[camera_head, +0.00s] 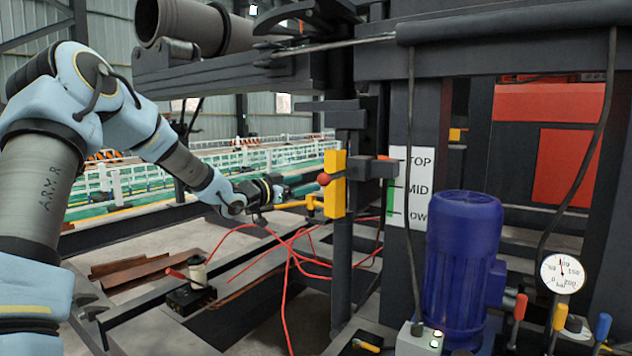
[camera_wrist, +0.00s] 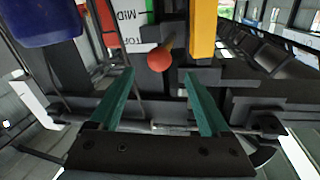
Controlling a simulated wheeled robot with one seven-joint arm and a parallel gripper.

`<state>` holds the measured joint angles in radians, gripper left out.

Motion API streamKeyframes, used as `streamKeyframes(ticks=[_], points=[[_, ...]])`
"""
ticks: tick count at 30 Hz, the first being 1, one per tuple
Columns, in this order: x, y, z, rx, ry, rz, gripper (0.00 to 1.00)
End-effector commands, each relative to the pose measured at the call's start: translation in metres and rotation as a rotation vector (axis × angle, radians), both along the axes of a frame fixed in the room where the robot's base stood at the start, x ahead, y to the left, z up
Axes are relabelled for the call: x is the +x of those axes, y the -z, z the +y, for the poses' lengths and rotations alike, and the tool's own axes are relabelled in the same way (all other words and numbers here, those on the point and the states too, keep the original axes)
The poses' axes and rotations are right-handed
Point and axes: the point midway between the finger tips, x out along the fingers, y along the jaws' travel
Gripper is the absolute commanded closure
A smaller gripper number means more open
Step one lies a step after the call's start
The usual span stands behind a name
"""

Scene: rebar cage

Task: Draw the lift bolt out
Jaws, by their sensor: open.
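The lift bolt shows as a red ball knob (camera_head: 323,179) at the left face of a yellow upright block (camera_head: 338,168) on a dark post. In the wrist view the red knob (camera_wrist: 160,58) sits ahead of my two green fingers and between their lines, with a short yellowish shaft behind it. The yellow block (camera_wrist: 202,28) stands just right of it there. My gripper (camera_head: 284,190) is left of the knob and apart from it. Its fingers (camera_wrist: 160,85) are spread and empty. How far the bolt sits in the block is hidden.
A yellow handle (camera_head: 296,205) juts left from the block, close below my gripper. A sign with TOP, MID and LOW (camera_head: 410,187) is right of the post. A blue motor (camera_head: 464,260) and a gauge (camera_head: 562,273) stand further right. Red cables (camera_head: 290,250) hang below.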

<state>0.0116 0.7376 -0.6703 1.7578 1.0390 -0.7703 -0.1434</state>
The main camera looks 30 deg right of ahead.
Motion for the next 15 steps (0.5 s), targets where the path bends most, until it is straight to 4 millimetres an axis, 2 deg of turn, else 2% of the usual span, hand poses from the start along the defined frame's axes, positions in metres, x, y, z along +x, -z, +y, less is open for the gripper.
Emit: streamKeyframes(ticks=[3,9,15], points=[[0.007,-0.001,-0.024,-0.002,0.002,0.001,0.19],[0.017,-0.001,-0.057,0.0,0.0,0.001,0.19],[0.024,0.0,-0.075,0.001,-0.001,0.001,0.19]])
